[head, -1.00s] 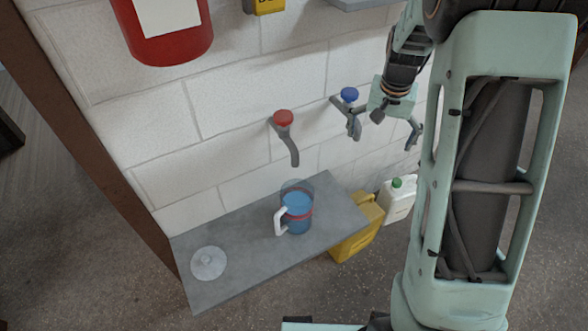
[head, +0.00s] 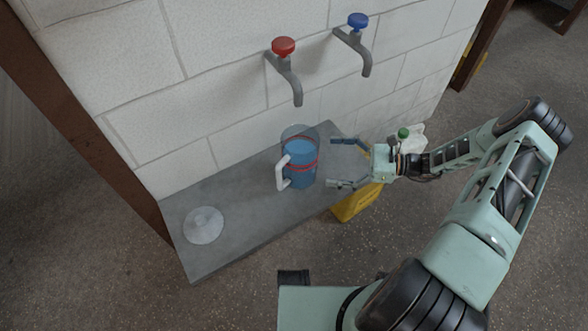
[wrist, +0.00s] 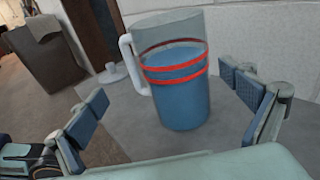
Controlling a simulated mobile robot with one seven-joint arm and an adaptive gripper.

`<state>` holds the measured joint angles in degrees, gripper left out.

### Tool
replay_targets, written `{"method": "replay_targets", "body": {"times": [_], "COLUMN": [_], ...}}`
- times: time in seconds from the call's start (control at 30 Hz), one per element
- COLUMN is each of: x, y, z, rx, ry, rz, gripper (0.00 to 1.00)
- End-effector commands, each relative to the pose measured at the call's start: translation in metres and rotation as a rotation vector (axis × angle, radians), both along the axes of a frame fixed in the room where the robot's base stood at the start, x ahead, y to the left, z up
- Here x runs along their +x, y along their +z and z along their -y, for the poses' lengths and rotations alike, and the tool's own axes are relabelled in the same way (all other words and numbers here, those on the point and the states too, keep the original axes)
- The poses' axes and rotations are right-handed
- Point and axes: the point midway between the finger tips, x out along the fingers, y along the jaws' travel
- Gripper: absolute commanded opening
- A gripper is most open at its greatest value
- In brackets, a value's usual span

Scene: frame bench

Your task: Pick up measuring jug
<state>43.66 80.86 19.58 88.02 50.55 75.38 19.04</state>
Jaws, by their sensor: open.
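The measuring jug (head: 301,163) stands upright on a grey shelf (head: 240,215) against the wall. It is clear, with blue contents, red bands and a white handle on its left side. My gripper (head: 336,162) is open and empty just to the right of the jug, its fingers pointing at it. In the wrist view the jug (wrist: 180,85) stands ahead, between and beyond the two open fingers (wrist: 168,118), with its handle at the left. The fingers do not appear to touch it.
A red-knobbed tap (head: 285,65) hangs above the jug, and a blue-knobbed tap (head: 355,42) is to its right. A round clear lid-like disc (head: 204,225) lies on the shelf's left end. A yellow canister (head: 355,203) and a white one (head: 415,138) stand beyond the shelf's right end.

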Motion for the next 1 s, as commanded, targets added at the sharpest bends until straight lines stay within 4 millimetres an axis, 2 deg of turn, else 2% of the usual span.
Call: {"method": "replay_targets", "body": {"times": [0.1,0.2,0.5,0.77,1.0], "x": [0.009,0.013,0.021,0.025,0.032], "y": [-0.002,0.000,0.001,0.000,0.000], "z": [0.005,0.002,-0.041,-0.058,-0.092], "rx": [0.086,0.112,0.112,0.110,0.110], "ry": [-0.069,-0.088,-0.086,-0.085,-0.084], "rz": [-0.014,-0.018,-0.019,-0.018,-0.019], "gripper": [0.97,0.97,0.97,0.97,0.97]}}
